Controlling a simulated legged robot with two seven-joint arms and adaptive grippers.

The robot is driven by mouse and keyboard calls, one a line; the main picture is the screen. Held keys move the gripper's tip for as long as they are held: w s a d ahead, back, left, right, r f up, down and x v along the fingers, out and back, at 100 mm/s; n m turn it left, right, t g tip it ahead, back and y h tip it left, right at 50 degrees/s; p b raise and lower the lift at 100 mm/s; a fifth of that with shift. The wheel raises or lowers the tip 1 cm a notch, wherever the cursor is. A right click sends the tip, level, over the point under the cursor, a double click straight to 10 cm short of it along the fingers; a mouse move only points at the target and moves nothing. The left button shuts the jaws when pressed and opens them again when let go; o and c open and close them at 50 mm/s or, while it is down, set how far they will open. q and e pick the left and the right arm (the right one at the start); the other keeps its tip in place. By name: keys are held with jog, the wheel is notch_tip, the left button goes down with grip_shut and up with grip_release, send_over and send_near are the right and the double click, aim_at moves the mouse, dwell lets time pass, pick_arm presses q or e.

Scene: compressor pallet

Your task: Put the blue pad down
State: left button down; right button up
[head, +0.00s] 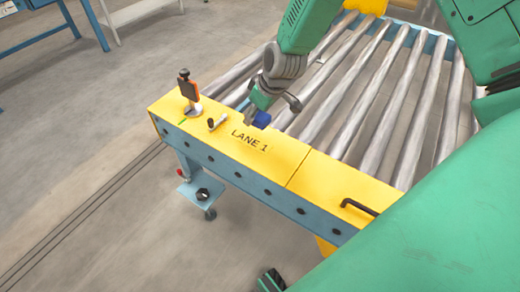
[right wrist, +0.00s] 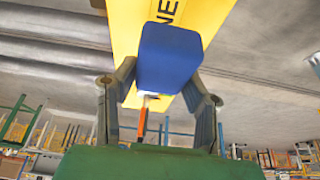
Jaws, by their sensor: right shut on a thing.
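The blue pad (head: 263,119) is between the fingers of my right gripper (head: 268,108), over the yellow top plate (head: 272,150) of the conveyor, just above the LANE 1 lettering. In the right wrist view the pad (right wrist: 170,57) shows as a rounded blue block. The fingers of my right gripper (right wrist: 162,85) are shut on it from both sides. The yellow plate shows behind it, with part of the lettering. I cannot tell whether the pad touches the plate.
A black and orange device (head: 188,88) on a small stand is at the plate's left end. A small white and black part (head: 217,121) lies beside it. A black handle (head: 359,207) is on the right part. Grey rollers (head: 350,85) run behind. The plate between lettering and handle is clear.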

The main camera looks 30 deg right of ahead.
jog(key=shift+f, duration=0.1)
jog(key=b, duration=0.2)
send_over(252, 142)
jog(key=s, duration=0.1)
jog(key=f, duration=0.5)
jog(key=shift+d+f, duration=0.25)
notch_tip(252, 142, down, 4)
jog(key=shift+f+b, duration=0.1)
jog(key=shift+b, duration=0.4)
jog(key=o, duration=1)
